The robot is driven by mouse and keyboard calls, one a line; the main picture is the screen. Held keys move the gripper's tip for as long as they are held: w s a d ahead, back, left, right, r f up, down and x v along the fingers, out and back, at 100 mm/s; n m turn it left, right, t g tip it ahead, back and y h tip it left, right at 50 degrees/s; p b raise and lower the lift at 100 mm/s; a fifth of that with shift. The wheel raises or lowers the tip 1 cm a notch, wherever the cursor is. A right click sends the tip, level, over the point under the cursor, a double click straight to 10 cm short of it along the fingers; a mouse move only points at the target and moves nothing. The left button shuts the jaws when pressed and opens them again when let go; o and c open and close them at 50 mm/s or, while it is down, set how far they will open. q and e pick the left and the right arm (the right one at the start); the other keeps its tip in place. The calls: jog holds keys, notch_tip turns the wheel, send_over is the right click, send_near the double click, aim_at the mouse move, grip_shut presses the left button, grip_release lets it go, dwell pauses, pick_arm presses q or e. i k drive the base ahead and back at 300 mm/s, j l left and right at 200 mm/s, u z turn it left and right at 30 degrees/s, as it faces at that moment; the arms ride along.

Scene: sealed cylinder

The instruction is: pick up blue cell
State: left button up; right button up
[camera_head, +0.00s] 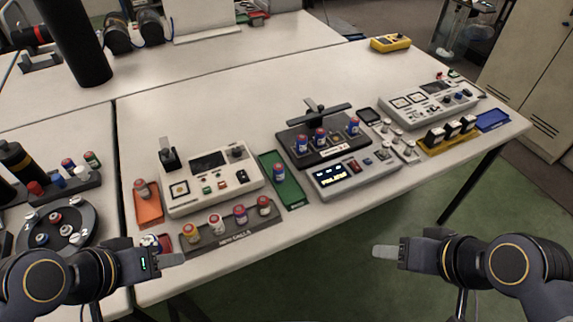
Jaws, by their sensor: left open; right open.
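A rack marked "NEW CELLS" (232,238) near the front edge holds several more cells, including a bluish one (239,214). My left gripper (174,258) is open and empty at the front left, near the rack. My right gripper (384,251) is open and empty in front of the table edge.
A grey tester (209,180) stands left of the green tray, beside an orange tray (149,208) with one cell. A display box (356,179) sits before the black holder. A yellow rack (447,143) and blue tray (493,120) are at right. The table's back middle is clear.

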aim_at(278, 168)
jog(key=u, duration=0.4)
jog(key=l+u, duration=0.1)
jog(key=u, duration=0.35)
jog(key=l+u, duration=0.1)
jog(key=u, duration=0.75)
jog(key=k+l, duration=0.1)
jog(key=l, duration=0.4)
jog(key=l+u, duration=0.15)
jog(key=l, duration=0.3)
jog(key=k, duration=0.05)
